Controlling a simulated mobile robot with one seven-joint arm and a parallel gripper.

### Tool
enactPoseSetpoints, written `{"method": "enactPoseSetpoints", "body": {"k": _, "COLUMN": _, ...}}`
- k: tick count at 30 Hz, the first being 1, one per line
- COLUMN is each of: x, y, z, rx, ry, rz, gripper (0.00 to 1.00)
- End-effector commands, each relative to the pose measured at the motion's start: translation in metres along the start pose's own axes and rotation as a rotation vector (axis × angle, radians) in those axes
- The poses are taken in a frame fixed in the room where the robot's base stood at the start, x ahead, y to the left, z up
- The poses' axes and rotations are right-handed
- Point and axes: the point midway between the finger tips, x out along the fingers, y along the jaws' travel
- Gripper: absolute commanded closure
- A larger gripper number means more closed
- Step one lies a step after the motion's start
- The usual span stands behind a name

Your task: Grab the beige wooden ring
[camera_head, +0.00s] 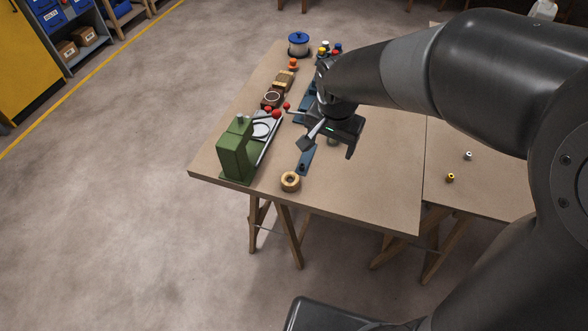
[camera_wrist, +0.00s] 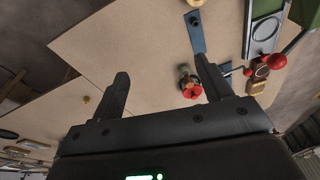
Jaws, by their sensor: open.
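The beige wooden ring (camera_head: 290,182) lies flat near the front edge of the table, close to the near end of a blue strip. In the wrist view a beige round piece (camera_wrist: 195,2), which looks like the ring, is cut off by the top edge. My gripper (camera_head: 330,147) is over the table, behind and to the right of the ring, apart from it. In the wrist view my gripper (camera_wrist: 162,68) has its two fingers spread wide, with nothing held. A small brass fitting with a red knob (camera_wrist: 191,92) shows beside the right finger.
A green machine (camera_head: 237,150) with a red-knobbed lever stands left of the ring. The blue strip (camera_head: 305,158) lies just behind the ring. A blue-topped spool (camera_head: 298,44) stands at the far end. A second table (camera_head: 480,195) holds small nuts. The tabletop (camera_head: 375,195) right of the ring is clear.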

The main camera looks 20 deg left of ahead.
Motion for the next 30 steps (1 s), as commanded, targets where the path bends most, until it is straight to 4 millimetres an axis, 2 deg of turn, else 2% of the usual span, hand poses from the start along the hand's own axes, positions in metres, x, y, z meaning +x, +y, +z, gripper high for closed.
{"method": "enactPoseSetpoints", "body": {"k": 1, "x": 0.016, "y": -0.018, "z": 0.006, "rx": -0.005, "ry": -0.017, "rz": 0.012, "gripper": 0.28}}
{"method": "enactPoseSetpoints", "body": {"k": 3, "x": 0.034, "y": -0.039, "z": 0.014, "rx": 0.005, "ry": -0.031, "rz": 0.027, "gripper": 0.28}}
{"method": "enactPoseSetpoints", "body": {"k": 6, "x": 0.056, "y": -0.065, "z": 0.026, "rx": 0.018, "ry": -0.046, "rz": 0.044, "gripper": 0.28}}
{"method": "enactPoseSetpoints", "body": {"k": 10, "x": 0.076, "y": -0.086, "z": 0.039, "rx": 0.029, "ry": -0.056, "rz": 0.06, "gripper": 0.28}}
{"method": "enactPoseSetpoints", "body": {"k": 15, "x": 0.091, "y": -0.095, "z": 0.046, "rx": 0.037, "ry": -0.06, "rz": 0.069, "gripper": 0.28}}
{"method": "enactPoseSetpoints", "body": {"k": 24, "x": 0.135, "y": -0.091, "z": 0.048, "rx": 0.039, "ry": -0.06, "rz": 0.069, "gripper": 0.28}}
{"method": "enactPoseSetpoints", "body": {"k": 30, "x": 0.147, "y": -0.09, "z": 0.048, "rx": 0.039, "ry": -0.06, "rz": 0.068, "gripper": 0.28}}
